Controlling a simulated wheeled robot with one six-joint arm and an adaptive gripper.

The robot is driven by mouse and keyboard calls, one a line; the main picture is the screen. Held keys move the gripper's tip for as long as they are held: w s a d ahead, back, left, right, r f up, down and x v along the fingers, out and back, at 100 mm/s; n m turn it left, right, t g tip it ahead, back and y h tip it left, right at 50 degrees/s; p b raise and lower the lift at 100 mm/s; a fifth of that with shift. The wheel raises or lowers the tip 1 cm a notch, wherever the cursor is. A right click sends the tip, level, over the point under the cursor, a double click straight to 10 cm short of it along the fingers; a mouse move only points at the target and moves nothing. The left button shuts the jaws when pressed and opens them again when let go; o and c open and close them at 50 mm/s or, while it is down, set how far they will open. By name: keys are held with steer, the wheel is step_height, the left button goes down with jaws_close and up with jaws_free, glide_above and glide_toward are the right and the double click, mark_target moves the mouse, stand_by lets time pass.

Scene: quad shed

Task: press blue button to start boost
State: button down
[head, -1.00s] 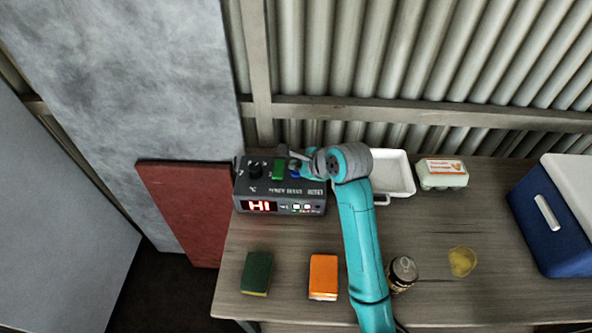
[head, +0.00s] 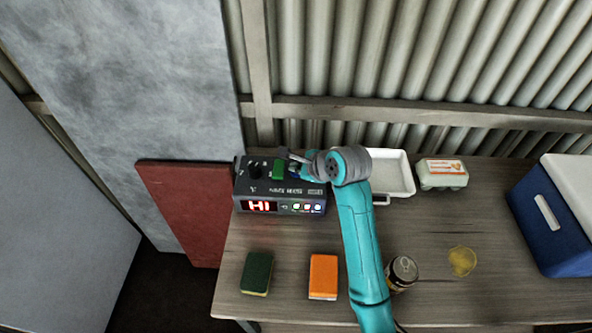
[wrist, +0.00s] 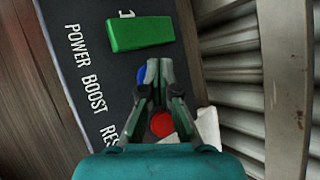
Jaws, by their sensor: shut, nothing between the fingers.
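The dark control box (head: 250,186) stands at the left of the bench, with a lit red "HI" display (head: 259,206). On its top are a green button (head: 278,170) and a blue button (wrist: 142,75), labelled POWER and BOOST in the wrist view. A red button (wrist: 162,124) sits beyond, partly behind my fingers. My gripper (wrist: 158,68) is shut and empty. Its tips are over the blue button and hide most of it; they appear at or touching it. A small blue light (head: 318,208) glows on the box front.
A blue cooler (head: 548,225) is far right. Corrugated wall is behind.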

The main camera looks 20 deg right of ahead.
steer(key=shift+r, duration=0.9)
steer(key=shift+r, duration=2.5)
steer(key=shift+s, duration=0.1)
